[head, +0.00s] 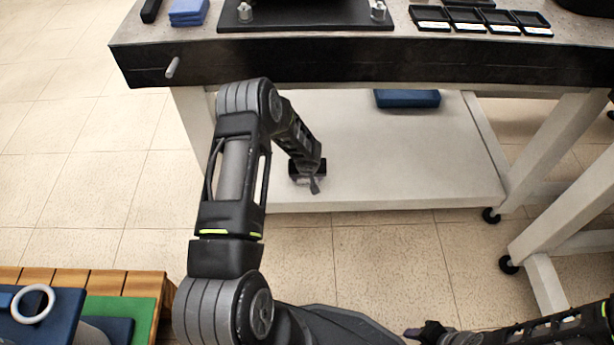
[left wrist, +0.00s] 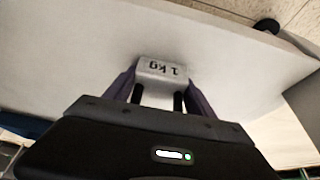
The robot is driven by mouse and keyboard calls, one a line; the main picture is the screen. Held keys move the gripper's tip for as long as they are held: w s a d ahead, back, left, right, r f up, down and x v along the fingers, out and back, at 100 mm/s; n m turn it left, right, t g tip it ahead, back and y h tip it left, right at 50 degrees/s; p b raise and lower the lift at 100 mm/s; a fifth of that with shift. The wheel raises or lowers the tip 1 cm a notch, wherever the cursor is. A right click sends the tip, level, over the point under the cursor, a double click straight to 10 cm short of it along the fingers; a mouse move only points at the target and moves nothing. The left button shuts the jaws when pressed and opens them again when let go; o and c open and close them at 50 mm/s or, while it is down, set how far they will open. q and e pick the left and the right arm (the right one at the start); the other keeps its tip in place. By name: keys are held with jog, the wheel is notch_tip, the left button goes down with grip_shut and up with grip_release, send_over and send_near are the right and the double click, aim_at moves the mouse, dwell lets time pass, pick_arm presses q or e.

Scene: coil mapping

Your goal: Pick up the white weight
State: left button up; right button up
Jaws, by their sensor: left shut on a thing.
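The white weight (left wrist: 162,70), marked "1 kg", shows in the left wrist view between the purple fingers of my left gripper (left wrist: 160,88). The fingers are shut on its two sides. In the head view my left gripper (head: 314,184) is low over the white lower shelf (head: 400,180) of the table, near its front edge. The weight is hidden there behind the gripper. I cannot tell whether the weight touches the shelf. My right gripper (head: 428,331) shows small and dark at the bottom edge of the head view, and its fingers are unclear.
The table top (head: 370,59) overhangs the shelf, with black trays (head: 466,18) and a blue stack (head: 188,11) on it. A blue box (head: 407,98) lies farther back on the shelf. A wooden bench (head: 100,281) with a white ring (head: 33,303) is at lower left.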

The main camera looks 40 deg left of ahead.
pick_arm(q)
jog(key=shift+w, duration=0.1)
grip_shut()
jog(key=shift+r, duration=0.25)
pick_arm(e)
jog(key=shift+r, duration=0.1)
